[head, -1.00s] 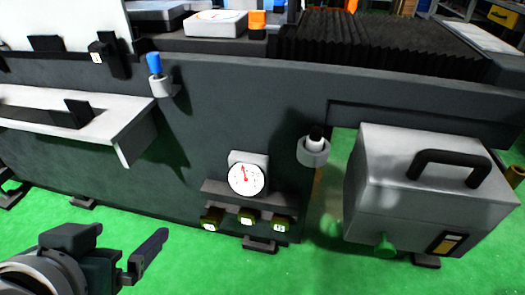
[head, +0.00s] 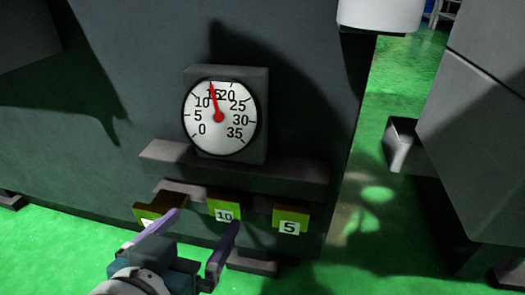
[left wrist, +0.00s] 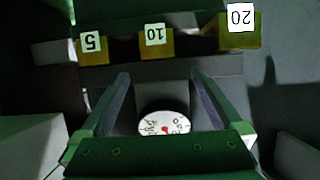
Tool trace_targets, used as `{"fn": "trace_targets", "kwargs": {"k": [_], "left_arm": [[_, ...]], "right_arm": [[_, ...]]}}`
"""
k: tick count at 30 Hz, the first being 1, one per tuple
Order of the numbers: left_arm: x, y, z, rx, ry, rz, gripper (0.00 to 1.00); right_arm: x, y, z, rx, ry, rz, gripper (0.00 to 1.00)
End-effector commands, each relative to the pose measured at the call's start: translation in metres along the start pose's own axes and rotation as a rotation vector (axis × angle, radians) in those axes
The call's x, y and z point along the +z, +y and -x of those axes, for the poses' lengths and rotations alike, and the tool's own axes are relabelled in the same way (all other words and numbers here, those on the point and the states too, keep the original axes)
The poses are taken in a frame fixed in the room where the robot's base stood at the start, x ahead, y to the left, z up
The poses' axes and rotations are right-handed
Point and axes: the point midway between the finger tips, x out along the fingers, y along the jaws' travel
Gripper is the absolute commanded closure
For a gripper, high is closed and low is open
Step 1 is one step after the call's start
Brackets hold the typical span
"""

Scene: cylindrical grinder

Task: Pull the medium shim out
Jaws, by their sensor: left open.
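Three yellow-green shims stick out below a grey ledge. The medium shim, marked 10 (head: 224,209), is the middle one; it also shows in the left wrist view (left wrist: 156,46). The shim marked 5 (head: 290,219) is on its right. The third shim (head: 150,211) is partly behind a finger of mine; the left wrist view shows it marked 20 (left wrist: 240,34). My left gripper (head: 206,220) is open and empty, in front of the shims. In the left wrist view its fingertips (left wrist: 160,76) point toward the 10 shim, one to each side, apparently short of it.
A round dial gauge (head: 219,117) with a red needle is mounted above the ledge (head: 245,169). A white cup-like holder (head: 380,14) is at upper right. A grey box (head: 480,130) stands at right, with green floor between.

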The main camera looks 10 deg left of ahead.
Motion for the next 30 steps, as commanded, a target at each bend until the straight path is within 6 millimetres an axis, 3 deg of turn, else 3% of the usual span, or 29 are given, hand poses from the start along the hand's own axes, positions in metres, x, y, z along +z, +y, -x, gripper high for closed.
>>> {"fn": "trace_targets", "kwargs": {"k": [1, 7, 19, 30], "left_arm": [[0.009, 0.002, -0.004, 0.004, 0.004, 0.001, 0.00], [0.010, 0.003, -0.020, 0.010, 0.012, -0.001, 0.00], [0.010, 0.003, -0.091, 0.009, 0.010, -0.002, 0.00], [0.006, 0.003, -0.103, 0.007, 0.006, 0.001, 0.00]], "right_arm": [[0.003, 0.000, -0.009, 0.000, 0.000, 0.000, 0.50], [0.006, 0.000, -0.019, 0.001, 0.001, 0.001, 0.50], [0.021, -0.001, -0.062, 0.005, -0.001, 0.006, 0.50], [0.022, -0.001, -0.067, 0.004, -0.001, 0.005, 0.50]]}}
